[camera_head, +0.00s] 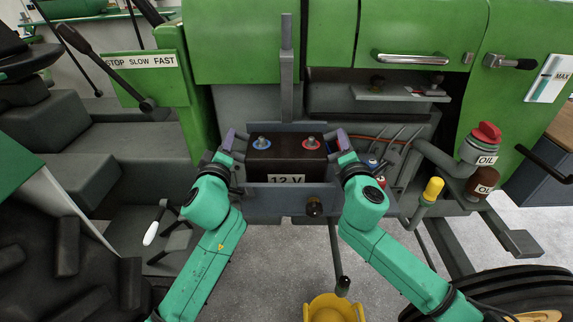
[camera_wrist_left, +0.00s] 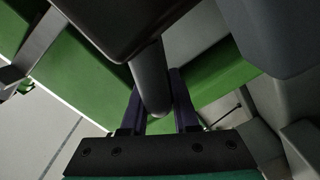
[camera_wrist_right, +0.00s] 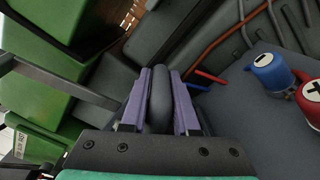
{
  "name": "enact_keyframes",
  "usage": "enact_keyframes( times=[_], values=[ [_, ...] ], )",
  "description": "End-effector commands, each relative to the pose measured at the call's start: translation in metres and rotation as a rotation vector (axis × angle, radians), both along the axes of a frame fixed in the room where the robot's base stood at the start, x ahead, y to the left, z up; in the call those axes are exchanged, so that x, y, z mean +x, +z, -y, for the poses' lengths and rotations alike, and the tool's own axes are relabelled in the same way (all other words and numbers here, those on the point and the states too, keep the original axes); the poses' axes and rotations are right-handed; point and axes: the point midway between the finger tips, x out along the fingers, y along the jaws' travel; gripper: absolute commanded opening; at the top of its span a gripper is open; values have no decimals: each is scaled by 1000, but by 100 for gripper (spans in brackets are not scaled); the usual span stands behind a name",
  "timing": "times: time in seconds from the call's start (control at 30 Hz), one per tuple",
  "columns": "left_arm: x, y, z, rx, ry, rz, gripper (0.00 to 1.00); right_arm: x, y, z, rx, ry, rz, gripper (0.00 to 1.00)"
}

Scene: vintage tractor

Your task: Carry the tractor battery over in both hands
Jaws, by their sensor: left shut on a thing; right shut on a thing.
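The tractor battery (camera_head: 287,160) is a dark box with a "12 V" label, one blue-ringed and one red-ringed terminal on top. It looks level at the grey battery tray (camera_head: 262,205) on the tractor's side. The tray's front wall hides its lower part, so I cannot tell whether it rests on the tray floor. My left gripper (camera_head: 230,143) is shut on the left handle, a dark bar (camera_wrist_left: 150,80) in the left wrist view. My right gripper (camera_head: 343,142) is shut on the right handle, a grey bar (camera_wrist_right: 160,100) in the right wrist view.
An upright grey bracket (camera_head: 287,70) stands behind the battery. Blue (camera_wrist_right: 270,70) and red (camera_wrist_right: 312,98) capped parts sit to its right. Oil fillers (camera_head: 478,148), a yellow cap (camera_head: 433,188) and a pipe are further right. A yellow container (camera_head: 333,308) is below.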

Motion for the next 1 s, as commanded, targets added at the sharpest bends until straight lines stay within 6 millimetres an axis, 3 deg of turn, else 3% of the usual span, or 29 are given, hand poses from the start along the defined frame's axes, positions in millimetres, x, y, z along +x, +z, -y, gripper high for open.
enact_keyframes(
  times=[0.27,0.7,1.0],
  values=[
    [0,5,-1,3,2,1,0,0,8,1,-3,-3,7,0],
    [0,53,-1,3,2,4,0,0,55,1,-2,-3,8,0],
    [0,53,-1,2,2,5,0,0,54,1,-2,-3,8,0]
  ],
)
